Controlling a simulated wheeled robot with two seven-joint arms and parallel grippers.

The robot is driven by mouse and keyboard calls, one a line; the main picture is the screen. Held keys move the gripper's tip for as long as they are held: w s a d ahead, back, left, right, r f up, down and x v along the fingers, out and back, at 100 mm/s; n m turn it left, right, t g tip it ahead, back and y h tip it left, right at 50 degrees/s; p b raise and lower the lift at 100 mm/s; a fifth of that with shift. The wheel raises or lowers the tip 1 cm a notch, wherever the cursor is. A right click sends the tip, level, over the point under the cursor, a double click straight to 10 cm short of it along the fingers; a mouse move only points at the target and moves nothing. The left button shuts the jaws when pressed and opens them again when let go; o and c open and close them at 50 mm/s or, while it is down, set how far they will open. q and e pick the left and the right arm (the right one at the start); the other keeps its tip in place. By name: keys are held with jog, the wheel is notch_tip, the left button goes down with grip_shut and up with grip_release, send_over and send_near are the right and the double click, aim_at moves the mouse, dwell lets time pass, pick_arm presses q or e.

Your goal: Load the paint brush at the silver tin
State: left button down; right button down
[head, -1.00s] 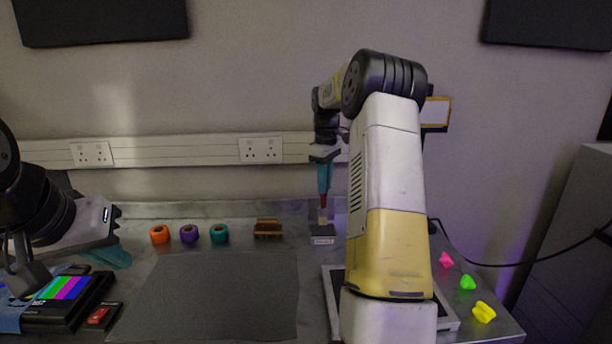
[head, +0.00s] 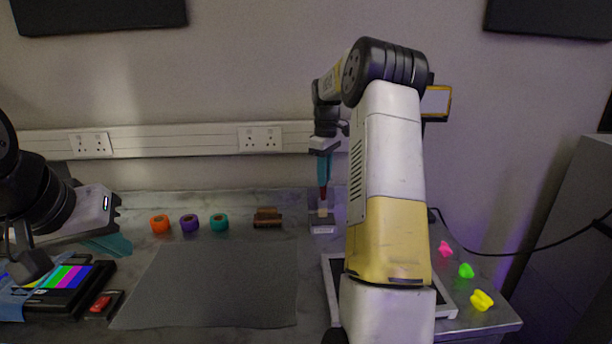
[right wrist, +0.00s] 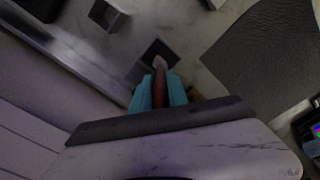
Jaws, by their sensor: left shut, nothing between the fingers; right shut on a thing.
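My right gripper (head: 323,178) has teal fingers shut on the paint brush, which hangs upright with its red handle (head: 323,193) between them. The brush's pale tip (head: 323,212) is at the small grey, labelled tin (head: 322,229) at the back of the bench. In the right wrist view the brush (right wrist: 160,85) reaches to a dark square opening (right wrist: 158,52); whether the bristles touch inside is unclear. A second grey square container (right wrist: 107,15) shows there, hidden behind my arm in the head view. My left gripper (head: 118,245) is shut and empty at the left.
Orange (head: 159,224), purple (head: 189,223) and teal (head: 219,222) tape rolls and a brown block (head: 267,217) stand along the back. A dark mat (head: 215,285) lies clear. A colour-bar device (head: 65,285) is at left; pink, green and yellow pieces (head: 482,300) are at right.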

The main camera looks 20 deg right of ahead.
jog(key=shift+f, duration=0.55)
dwell(1.1)
jog(key=shift+r, duration=3.55)
